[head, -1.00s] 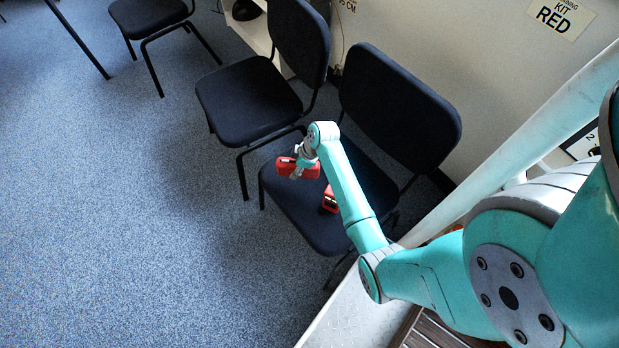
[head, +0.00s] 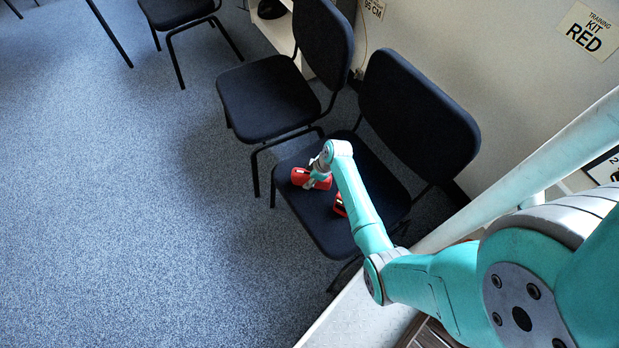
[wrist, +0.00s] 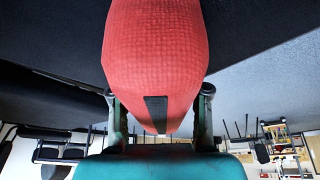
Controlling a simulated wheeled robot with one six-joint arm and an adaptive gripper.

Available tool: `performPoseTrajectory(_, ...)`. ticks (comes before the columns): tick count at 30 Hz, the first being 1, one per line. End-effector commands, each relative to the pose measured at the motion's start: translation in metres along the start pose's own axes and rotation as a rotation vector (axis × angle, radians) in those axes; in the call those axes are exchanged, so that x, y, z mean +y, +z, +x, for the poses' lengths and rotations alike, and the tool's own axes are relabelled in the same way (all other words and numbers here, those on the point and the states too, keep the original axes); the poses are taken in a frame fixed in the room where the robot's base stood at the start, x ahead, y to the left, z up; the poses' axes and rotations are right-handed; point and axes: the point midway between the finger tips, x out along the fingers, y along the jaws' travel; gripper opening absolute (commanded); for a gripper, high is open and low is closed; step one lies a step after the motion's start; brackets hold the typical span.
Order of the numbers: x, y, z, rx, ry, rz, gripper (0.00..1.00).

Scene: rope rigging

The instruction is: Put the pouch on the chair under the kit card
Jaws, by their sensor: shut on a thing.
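My gripper (head: 318,180) is shut on a red fabric pouch (head: 300,177) above or on the front left part of a dark chair's seat (head: 320,222). I cannot tell whether the pouch touches the seat. In the wrist view the pouch (wrist: 155,60) fills the top middle between the fingers, with a dark strip on it. A second red item (head: 340,204) with a dark and pale face lies on the same seat, partly hidden by my arm. The kit card (head: 588,31), reading "TRAINING KIT RED", is on the wall to the right of this chair.
A second dark chair (head: 268,98) stands just left, and another (head: 178,10) farther back. A pale sloping rail (head: 520,175) runs at right. The blue carpet (head: 120,200) at left is clear.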

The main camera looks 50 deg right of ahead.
Motion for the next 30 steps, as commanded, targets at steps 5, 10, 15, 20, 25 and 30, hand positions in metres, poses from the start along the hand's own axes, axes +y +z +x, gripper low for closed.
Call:
performPoseTrajectory(5, 0.0, 0.0, 0.001, 0.0, 0.0, 0.0, 0.71)
performPoseTrajectory(10, 0.0, 0.0, 0.001, 0.0, 0.0, 0.0, 0.71)
performPoseTrajectory(15, 0.0, -0.001, -0.002, 0.001, 0.001, 0.0, 0.71)
performPoseTrajectory(20, 0.001, -0.001, -0.02, 0.001, 0.003, 0.001, 0.71)
performPoseTrajectory(25, 0.001, -0.001, -0.053, 0.002, 0.004, 0.001, 0.71)
performPoseTrajectory(30, 0.001, -0.001, -0.087, 0.001, 0.003, 0.001, 0.71)
